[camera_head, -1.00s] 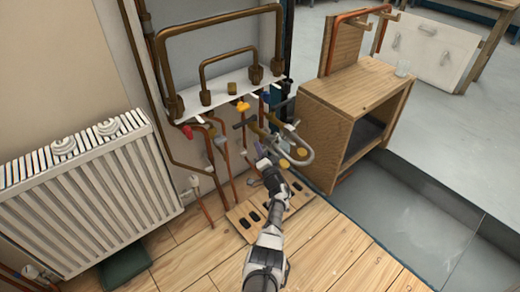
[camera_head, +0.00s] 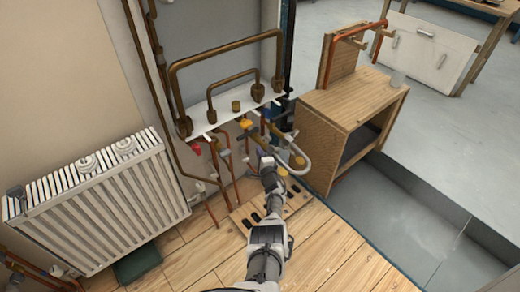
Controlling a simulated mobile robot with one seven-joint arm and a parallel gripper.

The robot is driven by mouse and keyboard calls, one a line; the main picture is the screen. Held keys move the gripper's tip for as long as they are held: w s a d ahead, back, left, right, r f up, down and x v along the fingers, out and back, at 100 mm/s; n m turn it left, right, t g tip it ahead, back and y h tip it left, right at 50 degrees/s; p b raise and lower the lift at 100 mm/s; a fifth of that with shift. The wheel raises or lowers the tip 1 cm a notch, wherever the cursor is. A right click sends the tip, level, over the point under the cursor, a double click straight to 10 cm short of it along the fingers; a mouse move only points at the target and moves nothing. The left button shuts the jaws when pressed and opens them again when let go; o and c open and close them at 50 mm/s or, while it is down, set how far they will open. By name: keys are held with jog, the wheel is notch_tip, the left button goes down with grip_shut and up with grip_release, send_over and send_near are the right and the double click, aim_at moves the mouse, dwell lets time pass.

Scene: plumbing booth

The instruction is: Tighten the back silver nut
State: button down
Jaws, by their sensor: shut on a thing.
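My gripper (camera_head: 264,157) reaches in among the pipes and valves under the white shelf, close to the curved grey hose (camera_head: 303,156). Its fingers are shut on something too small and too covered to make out. The back silver nut cannot be picked out in this view; the small fittings under the shelf are crowded and partly behind my gripper. A yellow valve handle (camera_head: 246,123) shows just above and to the left of my gripper. A red handle (camera_head: 195,149) is farther left.
The white shelf (camera_head: 215,124) carries brown pipes above my gripper. A white radiator (camera_head: 100,205) stands at the left. A wooden cabinet (camera_head: 325,150) stands close on the right. A slotted wooden board (camera_head: 240,217) lies on the floor beside my arm.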

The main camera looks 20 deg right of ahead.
jog(key=shift+w+d+r+m+g+y+p, duration=0.2)
jog(key=shift+r+m+g+p, duration=0.35)
jog(key=shift+m+p, duration=0.4)
jog(key=shift+w+d+r+m+g+y+p, duration=0.1)
jog(key=shift+r+m+g+y+p, duration=0.2)
jog(key=shift+r+m+p, duration=0.65)
jog(key=shift+f+m, duration=0.3)
jog(key=shift+m, duration=0.1)
jog(key=c, duration=1.4)
grip_release()
jog(key=shift+c, duration=0.2)
jog(key=shift+s, duration=0.1)
jog(key=shift+s+d, duration=0.1)
jog(key=p+v, duration=1.3)
jog(key=shift+s+r, duration=0.2)
jog(key=shift+s, duration=0.1)
